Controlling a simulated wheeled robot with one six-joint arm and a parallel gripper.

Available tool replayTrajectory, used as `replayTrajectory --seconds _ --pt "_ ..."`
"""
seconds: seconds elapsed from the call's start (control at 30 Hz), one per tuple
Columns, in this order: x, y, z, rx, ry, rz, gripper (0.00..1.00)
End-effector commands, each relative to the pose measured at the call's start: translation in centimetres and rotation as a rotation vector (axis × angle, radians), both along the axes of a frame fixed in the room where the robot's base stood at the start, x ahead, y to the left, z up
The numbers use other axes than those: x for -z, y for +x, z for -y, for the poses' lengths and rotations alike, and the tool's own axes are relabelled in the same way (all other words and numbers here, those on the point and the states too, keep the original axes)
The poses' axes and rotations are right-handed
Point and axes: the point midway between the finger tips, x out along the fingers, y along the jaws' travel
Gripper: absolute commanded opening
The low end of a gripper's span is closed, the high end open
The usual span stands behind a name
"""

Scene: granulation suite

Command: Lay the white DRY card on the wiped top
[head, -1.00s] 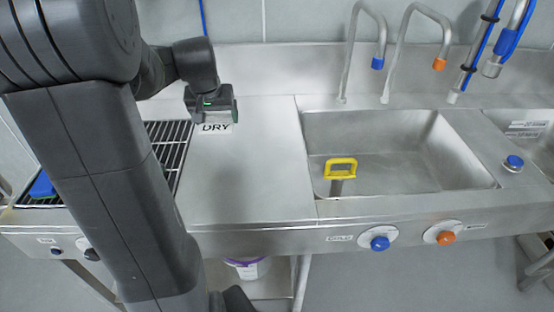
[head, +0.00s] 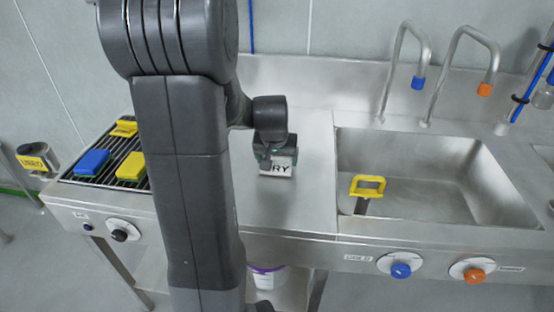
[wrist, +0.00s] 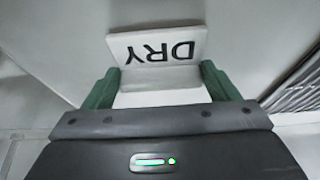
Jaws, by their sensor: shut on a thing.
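The white DRY card (head: 277,170) is in my gripper (head: 276,153), over the flat steel top (head: 300,205) left of the sink. In the wrist view the card (wrist: 158,48) is between the green fingers of my gripper (wrist: 160,85), with its black letters upside down. My gripper is shut on the card. In the head view my gripper covers part of the lettering. I cannot tell whether the card's lower edge touches the top.
A sink (head: 430,185) with a yellow-handled tool (head: 368,187) is at the right. A yellow-labelled container (head: 36,160) hangs at far left. The steel top around the card is clear.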

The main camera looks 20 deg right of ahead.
Motion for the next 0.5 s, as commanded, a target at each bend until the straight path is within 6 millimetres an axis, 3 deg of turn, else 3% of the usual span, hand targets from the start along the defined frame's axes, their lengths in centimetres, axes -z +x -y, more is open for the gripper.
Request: replayTrajectory --seconds 0.4,0.43,0.5 --pt "0.78 0.02 0.0 0.0 -0.001 0.002 0.6" --pt "0.67 0.02 0.0 0.0 -0.001 0.002 0.85" --pt "0.6 0.01 0.0 0.0 -0.001 0.002 0.99"
